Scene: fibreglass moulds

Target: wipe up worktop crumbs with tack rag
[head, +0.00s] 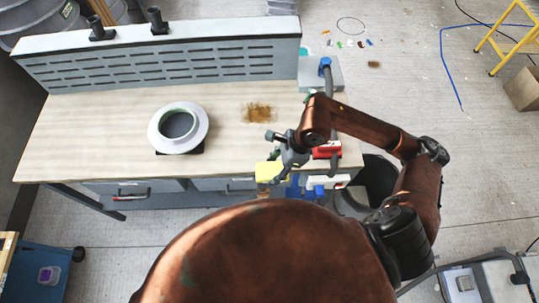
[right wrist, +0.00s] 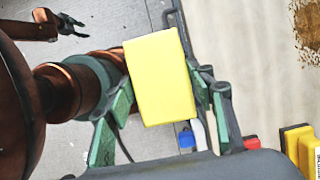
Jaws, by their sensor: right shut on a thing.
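The tack rag (head: 271,171) looks like a yellow block. My right gripper (head: 281,158) is shut on it near the worktop's front edge. In the right wrist view the yellow tack rag (right wrist: 160,77) sits between the green finger pads. The crumbs (head: 260,112) are a brown patch on the pale wooden worktop (head: 85,130), beyond the right gripper and apart from the rag. Part of the crumbs (right wrist: 308,28) also shows at the top right of the right wrist view. My left gripper (right wrist: 70,26) appears open and empty at that view's top left; it is hidden in the head view.
A round white mould (head: 178,127) stands left of the crumbs. A grey slotted panel (head: 160,55) runs along the worktop's back. A red object (head: 326,150) lies by the right arm at the right end. A dark bin (head: 380,180) stands right of the bench. The worktop's left part is clear.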

